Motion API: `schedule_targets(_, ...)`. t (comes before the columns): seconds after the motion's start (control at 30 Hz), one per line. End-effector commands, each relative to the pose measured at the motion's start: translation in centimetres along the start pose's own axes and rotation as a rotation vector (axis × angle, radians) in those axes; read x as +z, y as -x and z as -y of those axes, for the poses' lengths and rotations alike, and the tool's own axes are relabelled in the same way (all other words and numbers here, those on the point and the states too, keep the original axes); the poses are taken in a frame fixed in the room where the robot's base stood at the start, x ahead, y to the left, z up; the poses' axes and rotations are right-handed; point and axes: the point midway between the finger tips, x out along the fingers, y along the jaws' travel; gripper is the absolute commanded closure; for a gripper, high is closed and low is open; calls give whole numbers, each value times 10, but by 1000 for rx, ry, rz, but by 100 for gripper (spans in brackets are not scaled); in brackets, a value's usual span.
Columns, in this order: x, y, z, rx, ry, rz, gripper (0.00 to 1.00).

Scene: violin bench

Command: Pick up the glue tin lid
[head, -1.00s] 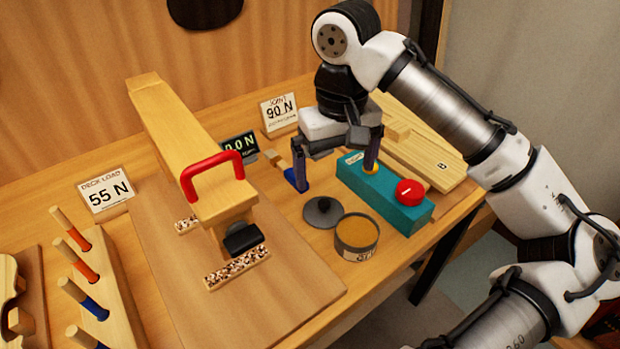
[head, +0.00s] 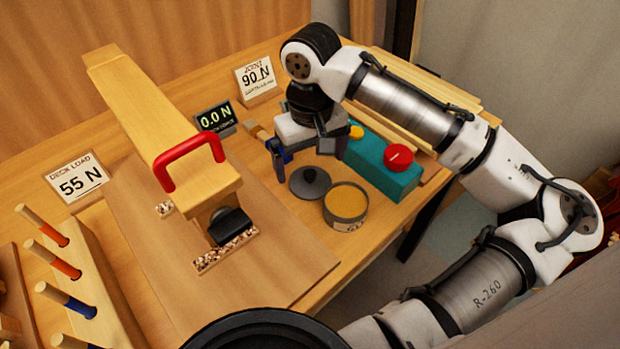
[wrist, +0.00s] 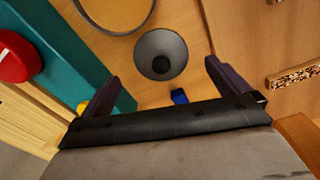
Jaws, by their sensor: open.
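The glue tin lid (head: 309,182) is a dark grey disc with a black knob, lying flat on the bench. It also shows in the wrist view (wrist: 149,48), centred ahead of the fingers. The open glue tin (head: 346,204), with amber glue inside, stands just right of the lid in the head view; its rim shows at the top of the wrist view (wrist: 92,24). My gripper (head: 310,160) is open and empty, above the bench just behind the lid. In the wrist view its two fingers (wrist: 157,80) stand wide apart, with the lid apart from them.
A teal box (head: 372,166) with a red button (head: 399,157) stands close on the right. A brush (head: 274,150) with a blue part is beside my gripper. The wooden neck with a red handle (head: 188,160) stands on a board at left.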

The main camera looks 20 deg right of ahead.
Motion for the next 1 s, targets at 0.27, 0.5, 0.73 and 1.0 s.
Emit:
schedule_targets(0.27, 0, -37, 1, 0, -1, 1, 0)
schedule_targets(0.5, -1, -42, 1, 0, 0, 0, 0)
schedule_targets(0.73, -1, -42, 1, 0, 0, 0, 22)
schedule_targets(1.0, -1, -42, 1, 0, 0, 0, 46)
